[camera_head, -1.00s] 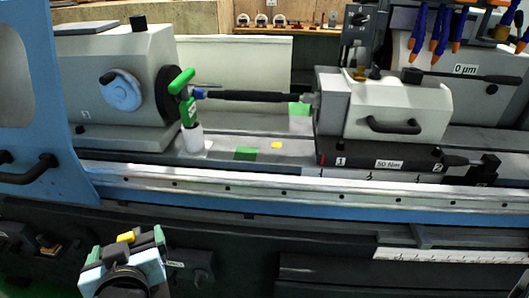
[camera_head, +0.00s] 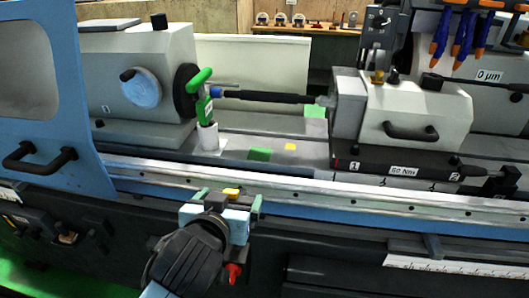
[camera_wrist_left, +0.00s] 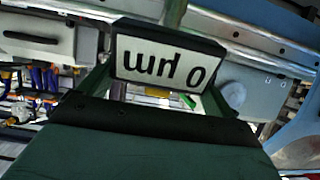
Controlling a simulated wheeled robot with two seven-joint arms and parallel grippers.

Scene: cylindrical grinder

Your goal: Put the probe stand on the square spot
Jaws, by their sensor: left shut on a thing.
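My left gripper (camera_head: 230,198) is in front of the machine's front rail in the head view, low and left of centre. In the left wrist view a black block with an upside-down "0 µm" label (camera_wrist_left: 162,62) sits between the green fingers; the rest of the held thing is hidden. My right gripper is not in view.
A green-handled tool (camera_head: 203,90) stands in a white cup (camera_head: 209,138) left of the green square. A dark bar (camera_head: 265,96) spans above the bed. The tailstock (camera_head: 415,110) stands at right, and the long front rail (camera_head: 330,195) lies before the bed.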

